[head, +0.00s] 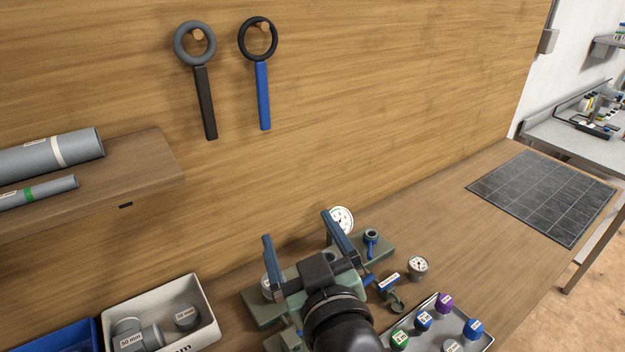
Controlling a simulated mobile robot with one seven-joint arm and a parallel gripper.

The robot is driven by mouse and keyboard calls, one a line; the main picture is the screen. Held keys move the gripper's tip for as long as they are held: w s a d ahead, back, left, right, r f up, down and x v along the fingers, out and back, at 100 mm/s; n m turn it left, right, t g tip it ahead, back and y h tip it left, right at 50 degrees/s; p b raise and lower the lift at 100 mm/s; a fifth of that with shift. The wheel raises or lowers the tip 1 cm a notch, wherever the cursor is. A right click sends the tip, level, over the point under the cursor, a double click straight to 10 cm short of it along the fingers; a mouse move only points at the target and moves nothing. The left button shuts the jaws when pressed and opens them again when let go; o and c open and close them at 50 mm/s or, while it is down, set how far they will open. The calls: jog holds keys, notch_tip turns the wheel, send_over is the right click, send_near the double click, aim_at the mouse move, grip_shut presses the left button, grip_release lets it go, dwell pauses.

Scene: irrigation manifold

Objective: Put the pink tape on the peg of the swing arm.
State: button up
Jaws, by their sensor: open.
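My gripper (298,227) is open, its two blue-grey fingers apart, with no object seen between them. It is above a green manifold block (375,257) on the wooden bench and hides much of it. A small dark and blue valve-like part (371,240) stands on the block's right end. I see no pink tape in the head view. I cannot make out a swing arm or its peg; my arm and gripper cover part of the manifold.
A gauge (342,218) stands behind the gripper, another gauge (418,266) right of it. A tray (481,338) holds several coloured caps. A white bin (205,295) holds grey fittings. Two strap wrenches (205,100) hang on the wall. Bench is clear towards the dark mat (545,195).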

notch_tip(320, 180, up, 18)
jog(key=s+r+m+t+h, duration=0.1)
jog(key=m+t+h, duration=0.1)
jog(key=t, duration=0.3)
jog(key=s+d+r+m+t+h, duration=0.1)
jog(key=s+r+m+t, duration=0.1)
jog(key=s+r, duration=0.3)
jog(key=s+r+m+t+h, duration=0.1)
jog(key=s+r+t, duration=0.3)
jog(key=r, duration=0.7)
jog(key=shift+s+d+r+m+t+h, duration=0.2)
jog(key=shift+s+d+m+t+h, duration=0.15)
jog(key=shift+s+m, duration=0.35)
jog(key=shift+s, duration=0.1)
